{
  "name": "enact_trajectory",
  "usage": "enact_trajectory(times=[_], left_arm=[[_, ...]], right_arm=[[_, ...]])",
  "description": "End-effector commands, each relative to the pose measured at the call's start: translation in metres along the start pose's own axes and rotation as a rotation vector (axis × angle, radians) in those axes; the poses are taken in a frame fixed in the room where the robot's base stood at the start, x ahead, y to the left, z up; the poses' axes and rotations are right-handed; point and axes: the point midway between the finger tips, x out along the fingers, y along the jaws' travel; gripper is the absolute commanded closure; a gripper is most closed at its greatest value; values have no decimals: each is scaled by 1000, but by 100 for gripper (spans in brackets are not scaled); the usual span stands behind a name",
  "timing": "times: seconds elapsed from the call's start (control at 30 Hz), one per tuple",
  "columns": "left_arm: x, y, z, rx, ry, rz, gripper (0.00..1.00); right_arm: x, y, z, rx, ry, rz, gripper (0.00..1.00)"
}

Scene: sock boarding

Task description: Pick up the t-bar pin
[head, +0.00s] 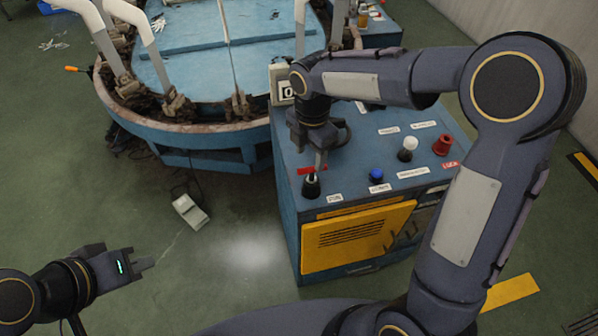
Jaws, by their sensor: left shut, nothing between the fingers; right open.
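I cannot single out a t-bar pin for certain. A small black upright piece (311,187) stands near the front left corner of the blue cabinet top (352,160), by a red label. My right gripper (320,165) points down just above and beside this piece. It is open, and its fingers partly hide that corner; whether they touch the piece I cannot tell. My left gripper (147,262) is shut and empty, low over the green floor at the lower left, well away from the cabinet.
The cabinet top also has a blue button (376,174), a white-topped knob (408,148) and a red knob (443,145). A yellow door (355,240) is on its front. A round blue machine (200,75) with white upright forms stands behind. A pedal (189,210) lies on the floor.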

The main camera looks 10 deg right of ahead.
Motion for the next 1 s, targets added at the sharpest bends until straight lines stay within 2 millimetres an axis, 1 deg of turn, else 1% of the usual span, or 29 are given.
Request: enact_trajectory(times=[0.07, 0.37, 0.5, 0.6, 0.7, 0.9, 1.0], left_arm=[[0, 0, 0, 0, 0, 0, 100], [-3, 1, -1, 0, 0, 0, 100], [-5, 2, -2, 0, 0, 0, 100], [-5, 2, -2, 0, 0, 0, 100], [-5, 2, -3, 0, 0, 0, 100], [-5, 2, -2, 0, 0, 0, 100], [-5, 2, -2, 0, 0, 0, 100]], right_arm=[[7, 2, 0, -20, -3, -7, 49], [41, -2, 3, -18, -2, -9, 49], [63, -4, 6, -17, -1, -9, 49], [74, -3, 6, -17, -1, -6, 49], [79, -3, 6, -16, -2, -5, 49], [79, -3, 6, -16, -2, -4, 49], [79, -3, 6, -16, -2, -4, 63]])
